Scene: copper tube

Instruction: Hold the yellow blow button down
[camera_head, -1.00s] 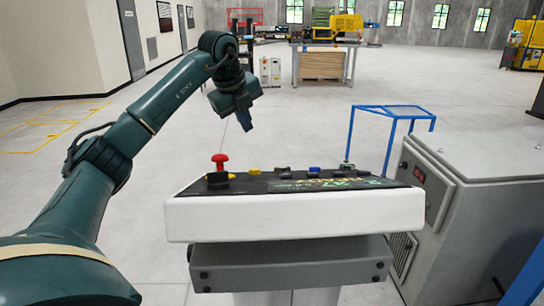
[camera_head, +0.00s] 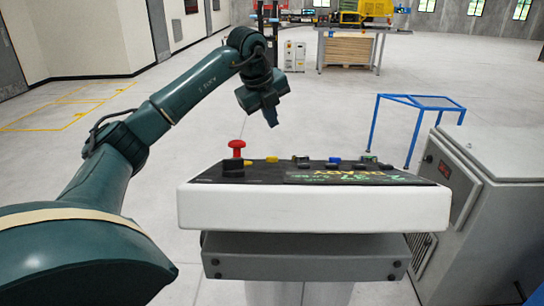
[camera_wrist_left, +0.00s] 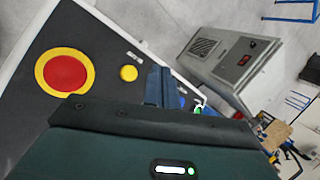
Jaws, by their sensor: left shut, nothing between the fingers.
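The yellow button (camera_head: 272,159) sits on the dark top of the white-edged control console (camera_head: 310,208), just right of a red mushroom button (camera_head: 237,147). In the left wrist view the yellow button (camera_wrist_left: 128,73) is a small round cap beside the large red button on its yellow ring (camera_wrist_left: 66,71). My left gripper (camera_head: 272,122) is shut and empty, pointing down above the console's far edge. In the wrist view its fingers (camera_wrist_left: 158,84) show just right of the yellow button, apart from it as far as I can tell. My right gripper is not in view.
A blue button (camera_head: 335,160) and other dark controls lie farther right on the console. A grey cabinet (camera_head: 490,205) stands at the right, and a blue frame stand (camera_head: 420,103) behind it. Open floor lies behind the console.

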